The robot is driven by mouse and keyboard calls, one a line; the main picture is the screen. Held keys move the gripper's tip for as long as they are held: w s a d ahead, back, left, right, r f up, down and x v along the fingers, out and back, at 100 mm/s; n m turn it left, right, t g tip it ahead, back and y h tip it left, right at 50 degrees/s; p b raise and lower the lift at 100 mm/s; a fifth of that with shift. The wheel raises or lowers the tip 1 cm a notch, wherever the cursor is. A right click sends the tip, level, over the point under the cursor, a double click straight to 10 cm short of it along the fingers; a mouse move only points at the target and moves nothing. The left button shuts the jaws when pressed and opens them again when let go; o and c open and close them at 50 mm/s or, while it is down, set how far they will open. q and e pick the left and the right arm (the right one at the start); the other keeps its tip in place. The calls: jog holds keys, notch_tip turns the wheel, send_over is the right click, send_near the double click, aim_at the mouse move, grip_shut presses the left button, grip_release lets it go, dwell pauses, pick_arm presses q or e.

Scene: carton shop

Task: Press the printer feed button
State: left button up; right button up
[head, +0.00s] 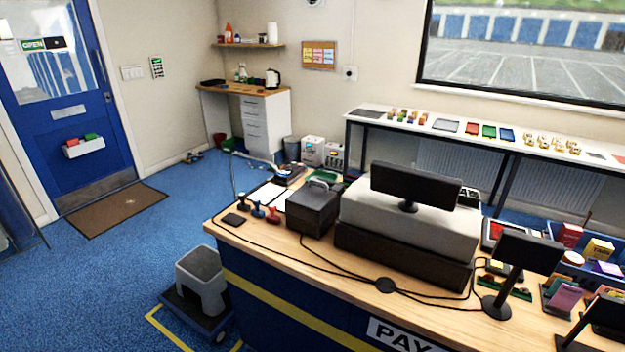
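A black boxy device (310,214), which looks like the printer, stands on the wooden counter (290,252) left of the large grey-and-black unit. A light curved piece shows on its top. No feed button can be made out on it at this size. Neither of my grippers is in view, so nothing is seen touching the device.
A grey-topped unit (385,222) with a dark monitor (415,188) stands right of the device. Stamps (272,214) and a black pad (234,219) lie to its left. Cables cross the counter front.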

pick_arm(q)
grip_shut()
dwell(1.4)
